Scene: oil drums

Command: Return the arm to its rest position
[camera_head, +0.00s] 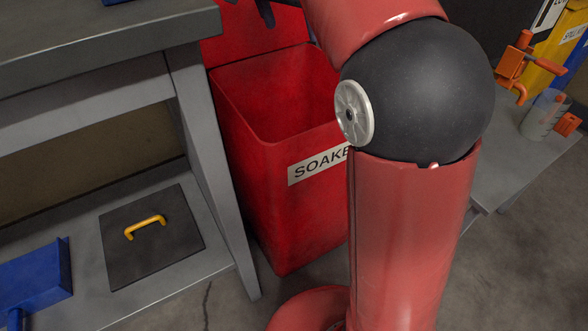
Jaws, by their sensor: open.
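My red arm fills the right middle of the head view. A thick upright link (410,240) rises to a large black round joint (425,90) with a silver cap. From there another red link (365,25) goes up and left, out of the top edge. My gripper is not in view, so what it is near cannot be seen. The arm hides part of the red bin (240,110) behind it, including the end of its label, which reads "SOAKE".
A grey metal bench (100,40) stands at left. Its lower shelf bears a dark plate (150,255) with a yellow handle and a blue dustpan-like tool (40,285). At right, a grey table (520,160) holds an orange pump-like tool (515,65) and a clear container (545,115).

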